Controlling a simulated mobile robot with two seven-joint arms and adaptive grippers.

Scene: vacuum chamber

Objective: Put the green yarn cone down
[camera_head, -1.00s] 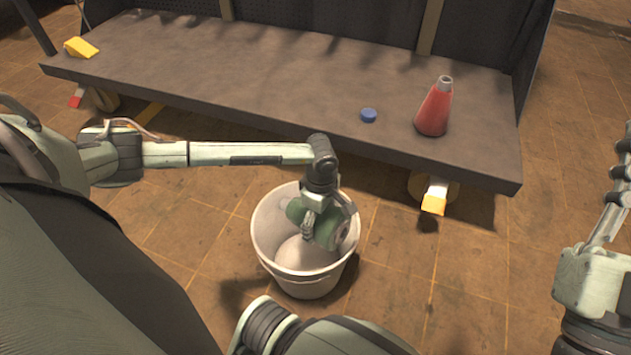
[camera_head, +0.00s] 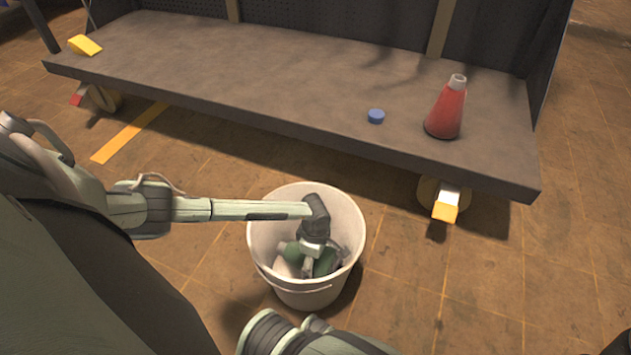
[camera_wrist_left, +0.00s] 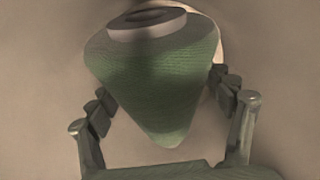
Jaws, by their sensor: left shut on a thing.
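The green yarn cone (camera_wrist_left: 155,85) fills the middle of the left wrist view, lying between the two fingers with its wide, ringed end away from the palm. In the head view the green cone (camera_head: 325,262) shows only partly, inside the white bucket (camera_head: 258,232). My left gripper (camera_head: 308,264) points down into the bucket and is shut on the cone. Its fingers (camera_wrist_left: 165,110) also show on both sides of the cone in the left wrist view. Whether the cone touches the bucket's floor is hidden.
A dark shelf cart (camera_head: 250,85) stands behind the bucket. On it are a red cone (camera_head: 447,110), a blue cap (camera_head: 376,116) and a yellow wedge (camera_head: 85,45). A pale thing (camera_head: 284,268) lies in the bucket. The floor right of the bucket is clear.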

